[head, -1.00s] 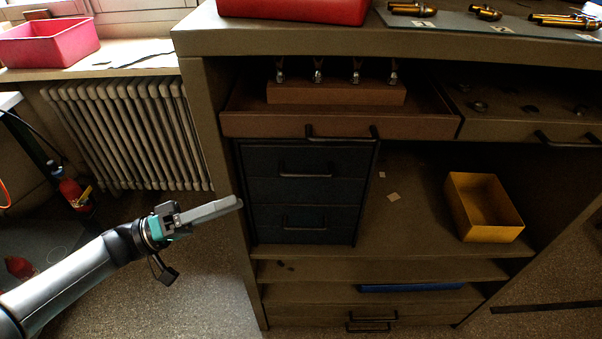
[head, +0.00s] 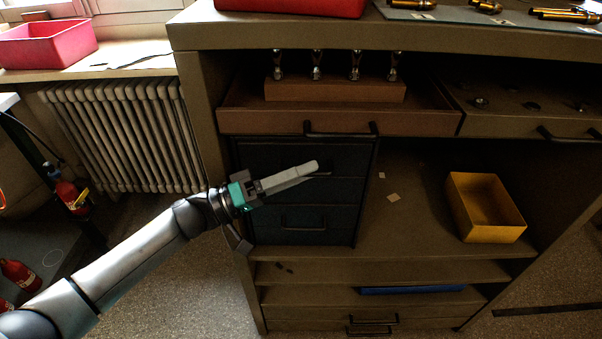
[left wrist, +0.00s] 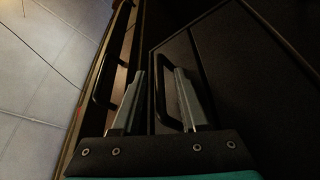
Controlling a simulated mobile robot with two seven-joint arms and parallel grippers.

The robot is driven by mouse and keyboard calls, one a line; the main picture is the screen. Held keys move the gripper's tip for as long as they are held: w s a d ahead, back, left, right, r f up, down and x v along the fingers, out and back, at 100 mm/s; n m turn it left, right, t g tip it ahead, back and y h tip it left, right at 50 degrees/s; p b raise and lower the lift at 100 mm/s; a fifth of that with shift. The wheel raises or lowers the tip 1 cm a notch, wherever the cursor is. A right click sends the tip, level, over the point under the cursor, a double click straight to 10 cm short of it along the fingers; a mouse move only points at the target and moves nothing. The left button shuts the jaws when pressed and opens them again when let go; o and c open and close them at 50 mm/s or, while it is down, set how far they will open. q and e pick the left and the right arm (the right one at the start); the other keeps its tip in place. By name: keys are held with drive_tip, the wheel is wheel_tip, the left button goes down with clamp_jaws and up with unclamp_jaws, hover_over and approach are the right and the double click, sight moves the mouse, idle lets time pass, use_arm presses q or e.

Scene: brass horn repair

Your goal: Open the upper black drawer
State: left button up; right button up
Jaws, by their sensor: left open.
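The upper black drawer (head: 262,158) is shut in a small dark cabinet under the bench top. The lower black drawer (head: 345,190) is shut below it. My left gripper (head: 316,167) is in front of the upper drawer and hides most of its handle; only the handle's right end shows beside the fingertips. In the left wrist view the two fingers of my left gripper (left wrist: 162,75) are apart, with the dark handle (left wrist: 158,95) showing between them. Whether the fingers touch the handle cannot be told. My right gripper is not in view.
An open wooden drawer (head: 340,122) with a black bar handle (head: 340,134) juts out just above the black drawers. A yellow box (head: 486,208) stands on the shelf to the right. A radiator (head: 120,135) is at the left. Floor in front is clear.

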use_arm(q)
clamp_jaws()
idle(0.3)
idle(1.1)
